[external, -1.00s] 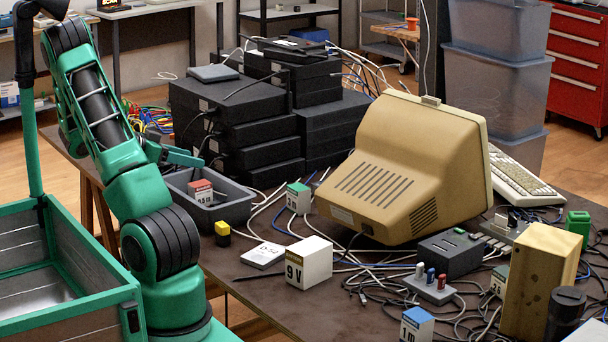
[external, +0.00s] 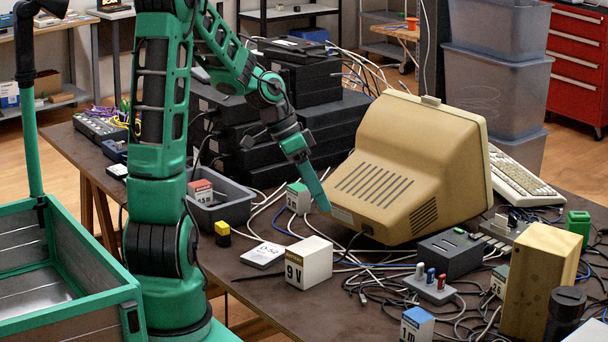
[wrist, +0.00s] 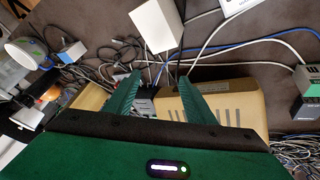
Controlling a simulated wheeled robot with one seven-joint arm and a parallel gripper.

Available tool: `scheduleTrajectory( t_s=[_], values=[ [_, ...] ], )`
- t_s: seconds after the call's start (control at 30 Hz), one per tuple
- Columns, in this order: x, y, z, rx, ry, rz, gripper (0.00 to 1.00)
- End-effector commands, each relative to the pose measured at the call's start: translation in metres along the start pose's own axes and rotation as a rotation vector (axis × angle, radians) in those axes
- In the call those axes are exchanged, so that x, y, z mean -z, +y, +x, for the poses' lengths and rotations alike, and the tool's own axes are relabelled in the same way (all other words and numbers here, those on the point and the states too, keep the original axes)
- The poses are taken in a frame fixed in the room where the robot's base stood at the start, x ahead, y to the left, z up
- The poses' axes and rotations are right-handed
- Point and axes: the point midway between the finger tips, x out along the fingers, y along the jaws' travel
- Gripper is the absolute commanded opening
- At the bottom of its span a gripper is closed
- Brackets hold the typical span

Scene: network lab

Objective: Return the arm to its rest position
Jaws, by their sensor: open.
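My gripper (external: 316,190) is at the end of my green arm, above the table just left of the beige monitor (external: 405,170). Its fingers point down. In the wrist view my gripper (wrist: 160,95) shows two green fingers spread apart with nothing held between them. The monitor (wrist: 215,105) lies behind the fingers there. My arm's column stands upright at the left, beside the table, with the upper links bent over toward the table's middle.
A white 9V box (external: 309,262) and a flat white box (external: 263,256) lie in front of my gripper. A grey bin (external: 232,207) holds a red-topped box. Black stacked units (external: 280,110) stand behind. Loose cables cover much of the table (external: 245,300).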

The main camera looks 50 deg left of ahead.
Motion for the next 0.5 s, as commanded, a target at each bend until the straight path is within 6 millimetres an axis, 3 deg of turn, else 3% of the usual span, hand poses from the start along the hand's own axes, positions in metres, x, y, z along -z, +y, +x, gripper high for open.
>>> scheduleTrajectory(
  t_s=[0.03, 0.1, 0.33, 0.5],
  values=[
    [0.002, 0.024, 0.003, -0.004, -0.037, 0.019, 0.49],
    [0.001, 0.051, 0.005, -0.005, -0.086, 0.028, 0.49],
    [-0.016, 0.132, 0.006, 0.02, -0.229, 0.051, 0.49],
    [-0.039, 0.183, 0.0, 0.058, -0.316, 0.066, 0.49]
  ],
)
